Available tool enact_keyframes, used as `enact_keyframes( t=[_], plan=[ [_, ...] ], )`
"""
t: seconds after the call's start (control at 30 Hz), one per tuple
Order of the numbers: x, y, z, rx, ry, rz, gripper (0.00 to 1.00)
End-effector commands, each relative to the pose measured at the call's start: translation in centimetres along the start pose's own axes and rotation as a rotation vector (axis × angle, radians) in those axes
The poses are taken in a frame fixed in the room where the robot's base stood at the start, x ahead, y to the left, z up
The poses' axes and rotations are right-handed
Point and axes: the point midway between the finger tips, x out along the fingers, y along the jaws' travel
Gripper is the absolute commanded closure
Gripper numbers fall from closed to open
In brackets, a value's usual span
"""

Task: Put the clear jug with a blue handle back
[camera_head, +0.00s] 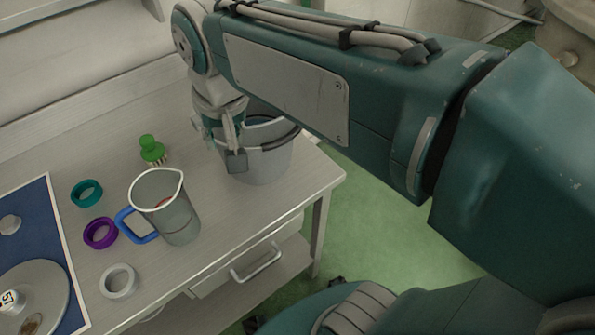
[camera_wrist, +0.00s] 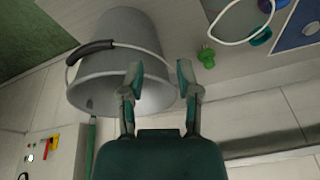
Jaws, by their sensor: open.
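The clear jug (camera_head: 168,205) with a blue handle (camera_head: 137,226) stands upright on the table, near its front edge. In the wrist view the jug (camera_wrist: 237,22) shows at the top right, partly cut off by the frame. My gripper (camera_head: 236,160) is open and sits at the grey bucket (camera_head: 262,160), to the right of and behind the jug. In the wrist view my gripper (camera_wrist: 160,78) has its two fingers apart in front of the bucket (camera_wrist: 122,30). Whether a finger touches the bucket, I cannot tell. My gripper is apart from the jug.
A green brush (camera_head: 152,149) stands behind the jug. Teal (camera_head: 87,193), purple (camera_head: 101,233) and white (camera_head: 118,281) rings lie left of it. A blue mat (camera_head: 38,215) holding a metal disc (camera_head: 36,292) is at far left. A drawer handle (camera_head: 257,264) projects below the tabletop.

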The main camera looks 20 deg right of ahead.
Motion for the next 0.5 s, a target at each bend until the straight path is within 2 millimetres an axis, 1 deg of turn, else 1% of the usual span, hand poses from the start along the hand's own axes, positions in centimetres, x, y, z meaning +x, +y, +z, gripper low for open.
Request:
enact_keyframes(
  t=[0.03,0.1,0.2,0.33,0.4,0.5],
  plan=[
    [-0.2,1.9,1.2,0.001,0.035,0.001,0.57],
    [0.0,4.1,2.8,-0.011,0.080,0.007,0.57],
    [0.4,6.8,5.2,-0.030,0.144,0.023,0.57],
    [1.3,9.1,7.7,-0.053,0.206,0.049,0.57],
    [1.7,9.8,8.5,-0.062,0.224,0.060,0.57],
    [2.0,10.2,9.0,-0.069,0.237,0.068,0.57]
  ],
)
